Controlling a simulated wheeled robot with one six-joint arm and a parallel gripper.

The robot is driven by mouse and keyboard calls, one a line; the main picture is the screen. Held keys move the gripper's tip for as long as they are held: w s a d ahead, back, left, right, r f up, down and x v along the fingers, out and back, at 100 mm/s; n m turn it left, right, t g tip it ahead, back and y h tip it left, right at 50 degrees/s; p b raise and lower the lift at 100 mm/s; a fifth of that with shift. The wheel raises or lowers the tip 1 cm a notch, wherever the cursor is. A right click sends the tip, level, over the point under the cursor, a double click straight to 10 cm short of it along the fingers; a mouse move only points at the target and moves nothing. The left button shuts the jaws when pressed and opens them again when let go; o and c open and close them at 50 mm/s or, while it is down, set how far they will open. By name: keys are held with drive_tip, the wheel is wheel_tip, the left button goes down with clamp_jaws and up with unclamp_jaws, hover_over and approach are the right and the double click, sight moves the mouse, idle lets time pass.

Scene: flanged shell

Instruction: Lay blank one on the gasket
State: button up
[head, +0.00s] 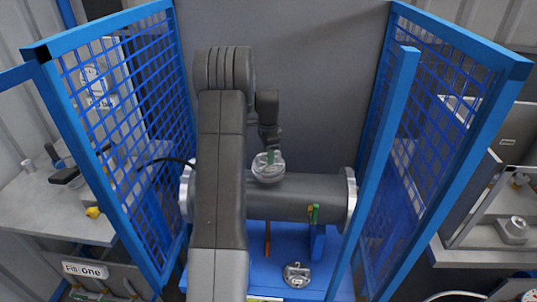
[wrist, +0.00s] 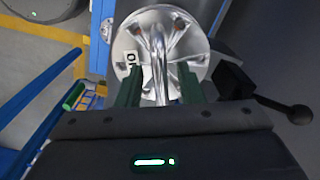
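A round silver blank (head: 268,168) with a raised bar handle is at the top of the grey shell (head: 300,198). It also shows in the wrist view (wrist: 190,45), with a small white label whose dark marks look like 01, turned. My gripper (wrist: 160,78) has its two green fingers on either side of the handle, with a gap showing beside the bar. The gripper in the head view (head: 269,156) is right above the blank. The gasket is not visible; I cannot tell whether it lies under the blank.
A second silver blank (head: 297,275) with a label lies on the blue base below the shell. Blue mesh guards (head: 135,120) stand left and right (head: 440,110). A grey wall is behind.

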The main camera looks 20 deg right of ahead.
wheel_tip(320, 180, up, 12)
drive_tip(key=b, duration=0.1)
drive_tip(key=shift+r, duration=0.15)
drive_tip(key=shift+c, duration=0.2)
idle(1.2)
